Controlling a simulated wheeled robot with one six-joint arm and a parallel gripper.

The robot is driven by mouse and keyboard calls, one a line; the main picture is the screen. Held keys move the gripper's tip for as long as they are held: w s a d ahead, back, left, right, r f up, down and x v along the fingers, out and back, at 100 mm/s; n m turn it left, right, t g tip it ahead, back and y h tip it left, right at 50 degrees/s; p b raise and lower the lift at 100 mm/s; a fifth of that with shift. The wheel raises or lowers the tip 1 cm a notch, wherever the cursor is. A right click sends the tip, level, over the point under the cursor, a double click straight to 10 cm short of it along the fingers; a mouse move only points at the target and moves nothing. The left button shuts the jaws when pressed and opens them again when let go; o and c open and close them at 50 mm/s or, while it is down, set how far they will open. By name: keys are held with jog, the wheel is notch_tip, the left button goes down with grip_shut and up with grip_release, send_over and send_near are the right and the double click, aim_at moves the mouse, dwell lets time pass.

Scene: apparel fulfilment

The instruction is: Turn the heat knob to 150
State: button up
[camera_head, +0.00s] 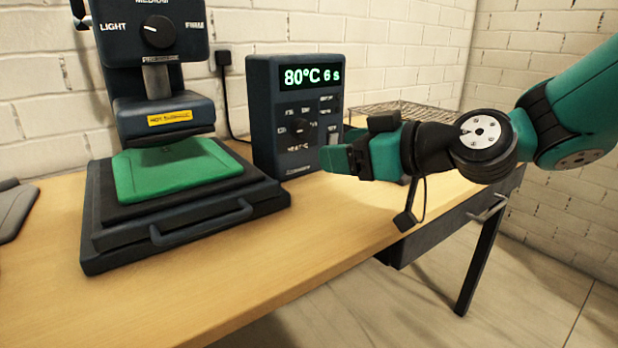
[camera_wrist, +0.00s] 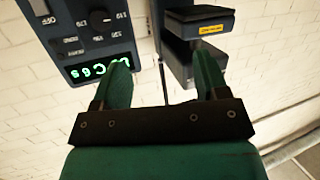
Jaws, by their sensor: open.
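The dark control box (camera_head: 262,125) stands on the table, and its green display (camera_head: 311,76) reads 80°C 6 s. A round dark knob (camera_head: 302,128), ringed by small labels, is on its front; I take it as the heat knob, but cannot read its setting. In the wrist view the box appears upside down, with the knob (camera_wrist: 98,18) at upper left above the display (camera_wrist: 98,68). My gripper (camera_head: 338,159) is open and empty, in front of the box's lower right. Its two fingers (camera_wrist: 164,80) are apart, with the knob outside the gap between them.
A heat press (camera_head: 165,120) with a green pad (camera_head: 178,168) on its lower plate stands left of the box. A pressure dial (camera_head: 158,32) is on its head. A wire rack (camera_head: 405,113) lies behind my arm. The wooden table's (camera_head: 270,270) front is clear.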

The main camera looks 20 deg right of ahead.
jog(key=w+d+f+m+t+h+b, duration=0.1)
jog(key=w+d+f+t+h+b, duration=0.1)
jog(key=w+d+f+t+b, duration=0.3)
jog(key=p, duration=1.5)
send_near(304, 129)
jog(key=shift+g, duration=0.4)
jog(key=x, duration=0.5)
jog(key=r+x, duration=0.1)
jog(key=x, duration=0.2)
jog(key=shift+w+d, duration=0.1)
jog(key=shift+w+f+h, duration=0.2)
jog(key=shift+w+h, duration=0.1)
jog(key=shift+c, duration=0.4)
jog(key=c, duration=0.8)
jog(key=shift+m, duration=0.3)
jog(key=shift+c, duration=0.2)
